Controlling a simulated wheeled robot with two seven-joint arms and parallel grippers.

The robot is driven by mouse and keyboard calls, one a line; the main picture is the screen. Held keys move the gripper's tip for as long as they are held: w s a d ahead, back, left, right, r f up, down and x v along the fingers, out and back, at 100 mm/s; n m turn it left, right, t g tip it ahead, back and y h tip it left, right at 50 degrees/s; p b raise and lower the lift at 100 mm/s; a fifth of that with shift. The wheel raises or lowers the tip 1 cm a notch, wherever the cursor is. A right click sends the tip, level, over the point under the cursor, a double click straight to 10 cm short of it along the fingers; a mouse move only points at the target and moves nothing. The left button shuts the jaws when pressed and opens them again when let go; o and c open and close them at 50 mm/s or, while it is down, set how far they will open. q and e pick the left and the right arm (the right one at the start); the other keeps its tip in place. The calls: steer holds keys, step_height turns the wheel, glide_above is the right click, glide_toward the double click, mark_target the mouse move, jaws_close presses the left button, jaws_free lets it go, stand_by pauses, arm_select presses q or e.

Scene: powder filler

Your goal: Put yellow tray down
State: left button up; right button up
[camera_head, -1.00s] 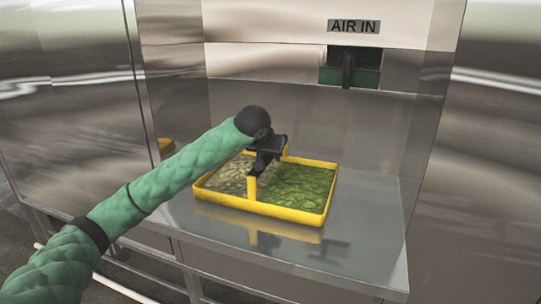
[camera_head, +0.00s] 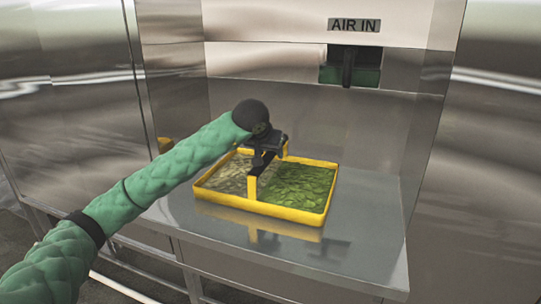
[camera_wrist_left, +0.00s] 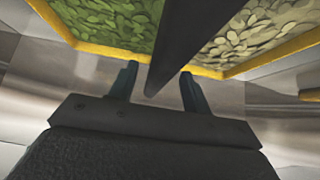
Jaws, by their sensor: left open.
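The yellow tray (camera_head: 292,213) rests on the steel worktop, with pale flakes in its left half and green flakes in its right half. A handle with yellow posts (camera_head: 252,188) and a dark bar spans its middle. My left gripper (camera_head: 262,156) is at the handle's bar. In the left wrist view my left fingers (camera_wrist_left: 158,88) stand apart, one on each side of the dark bar (camera_wrist_left: 190,40), with visible gaps. The tray's yellow rim (camera_wrist_left: 205,71) shows beyond the fingers. My right gripper is not in view.
The steel worktop (camera_head: 370,235) is bare around the tray, with its front edge towards me. Steel walls enclose the back and left. A black and green fitting (camera_head: 349,67) is on the back wall under an "AIR IN" label (camera_head: 354,25).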

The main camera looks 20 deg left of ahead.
arm_select(q)
steer(key=b+v, duration=0.1)
steer(key=v, duration=0.8)
steer(key=shift+s+a+r, duration=0.1)
steer(key=shift+s+r, duration=0.05)
steer(key=shift+s, duration=0.05)
steer(key=shift+s+r, duration=0.2)
steer(key=shift+r, duration=0.05)
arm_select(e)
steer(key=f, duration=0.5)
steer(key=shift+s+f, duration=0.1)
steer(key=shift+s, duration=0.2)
